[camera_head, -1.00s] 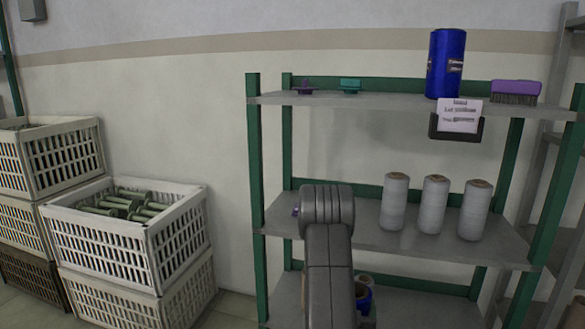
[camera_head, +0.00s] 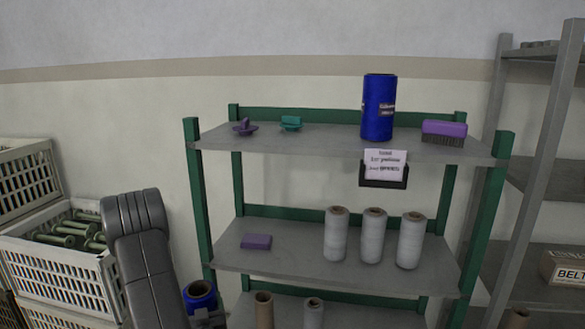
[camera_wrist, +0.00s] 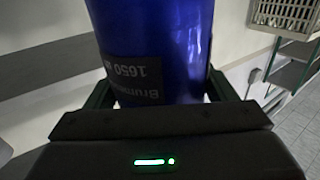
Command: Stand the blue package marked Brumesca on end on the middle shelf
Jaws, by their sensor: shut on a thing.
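The blue package (camera_wrist: 155,45) fills the upper middle of the wrist view. Its dark label reads upside down, showing "Brum…" and "1650". My gripper (camera_wrist: 162,88) is shut on it, one dark finger on each side. In the head view the held package (camera_head: 199,290) shows at the lower left of the rack, low beside its left post, with part of my gripper (camera_head: 208,318) under it.
The middle shelf is bare between block and cones. White crates (camera_head: 60,270) stand left. Spools stand on the bottom shelf.

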